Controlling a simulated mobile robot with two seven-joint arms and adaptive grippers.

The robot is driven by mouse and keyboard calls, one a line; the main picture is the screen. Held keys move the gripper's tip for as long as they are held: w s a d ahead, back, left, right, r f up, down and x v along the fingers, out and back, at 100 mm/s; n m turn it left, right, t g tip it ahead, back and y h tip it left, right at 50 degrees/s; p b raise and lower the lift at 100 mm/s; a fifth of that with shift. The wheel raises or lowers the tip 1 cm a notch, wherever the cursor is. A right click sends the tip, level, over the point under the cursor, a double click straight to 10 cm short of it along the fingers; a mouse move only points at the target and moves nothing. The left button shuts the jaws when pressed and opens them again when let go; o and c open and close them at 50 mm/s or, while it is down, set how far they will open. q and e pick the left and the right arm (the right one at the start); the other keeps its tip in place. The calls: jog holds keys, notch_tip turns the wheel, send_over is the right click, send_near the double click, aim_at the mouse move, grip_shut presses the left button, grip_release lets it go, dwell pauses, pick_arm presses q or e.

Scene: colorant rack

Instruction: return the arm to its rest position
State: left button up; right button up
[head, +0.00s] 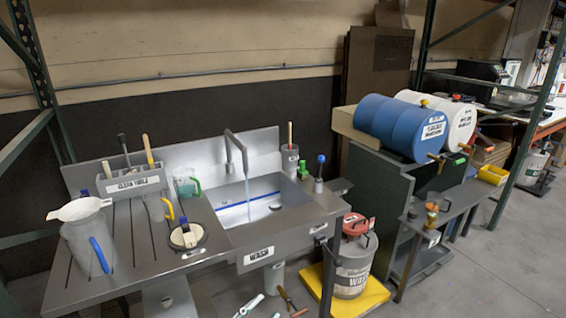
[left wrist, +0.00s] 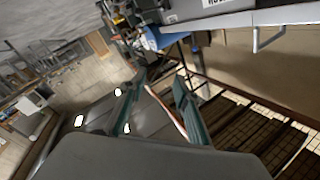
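My left gripper (left wrist: 160,88) shows in the left wrist view as two greenish fingers reaching up from the dark housing at the bottom. The fingers stand apart, and I see nothing held between them. A thin reddish and white strip shows beside the right finger; I cannot tell what it is. My right gripper is not in view.
The sink bench (head: 120,275) fills the left, with water running from the tap (head: 237,145), a funnel jug (head: 88,245) and tools.

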pick_arm(q)
jog(key=s+a+f+n+g+y, duration=0.4)
jog(key=s+a+f+n+y, duration=0.4)
jog(key=s+a+f, duration=0.7)
notch_tip(320, 180, down, 2)
jog(key=shift+s+a+f+n+y, duration=0.25)
jog(key=shift+s+a+n+y, duration=0.15)
jog(key=shift+s+n, duration=0.65)
jog(key=shift+w, duration=0.15)
jog(key=shift+d, duration=0.1)
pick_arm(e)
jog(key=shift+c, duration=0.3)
